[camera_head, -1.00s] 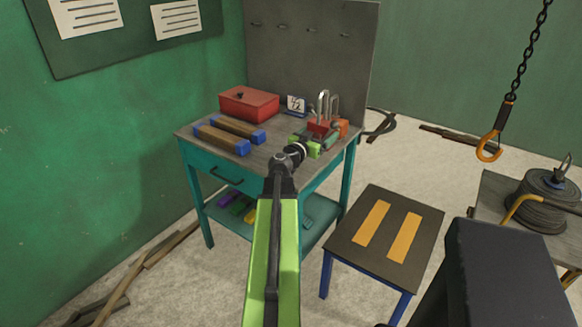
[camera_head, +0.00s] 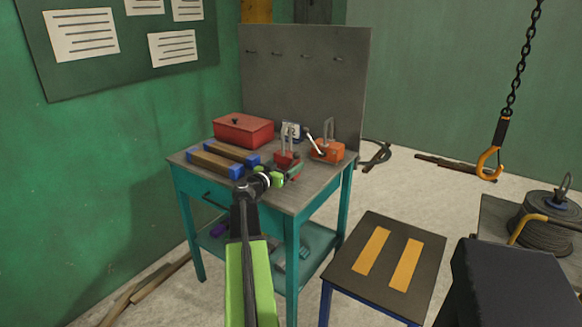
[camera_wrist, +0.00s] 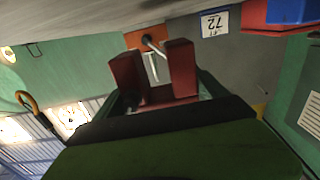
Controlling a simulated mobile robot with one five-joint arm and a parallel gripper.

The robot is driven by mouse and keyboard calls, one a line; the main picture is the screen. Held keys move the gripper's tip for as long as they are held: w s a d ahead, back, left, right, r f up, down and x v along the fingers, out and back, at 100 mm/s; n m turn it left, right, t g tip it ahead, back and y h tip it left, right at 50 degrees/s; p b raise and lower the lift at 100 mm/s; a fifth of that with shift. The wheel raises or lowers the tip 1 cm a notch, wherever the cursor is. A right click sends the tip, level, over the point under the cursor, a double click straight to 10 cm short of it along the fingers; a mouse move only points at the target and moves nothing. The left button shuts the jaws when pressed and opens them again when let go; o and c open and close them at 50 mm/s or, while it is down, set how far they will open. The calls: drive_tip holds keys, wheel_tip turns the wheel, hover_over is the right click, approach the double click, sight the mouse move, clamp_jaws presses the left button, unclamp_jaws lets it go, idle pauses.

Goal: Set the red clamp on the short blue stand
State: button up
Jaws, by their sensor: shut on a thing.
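The red clamp (camera_head: 284,161), with upright metal parts, is over the right part of the teal workbench. My gripper (camera_head: 286,174) is shut on it; I cannot tell whether it touches the bench top. In the wrist view, two red blocks of the clamp (camera_wrist: 182,70) stick up beyond my dark green gripper (camera_wrist: 158,108), and the grip itself is mostly hidden. The short blue stand (camera_head: 388,258) is at lower right, with blue legs, a dark top and two orange strips. Its top is empty.
An orange clamp-like tool (camera_head: 328,152) stands close right of the red clamp. Two blue-ended bars (camera_head: 222,160), a red box (camera_head: 243,131) and a number card are also on the workbench (camera_head: 190,157). An orange hook (camera_head: 489,163) hangs at right, near a cable spool (camera_head: 546,228).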

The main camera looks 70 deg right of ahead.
drive_tip(key=shift+f+b, duration=1.75)
drive_tip(key=shift+f, duration=0.1)
drive_tip(key=shift+f, duration=0.1)
drive_tip(key=o, duration=2)
drive_tip(key=v, duration=1.7)
drive_tip(key=shift+a, duration=0.25)
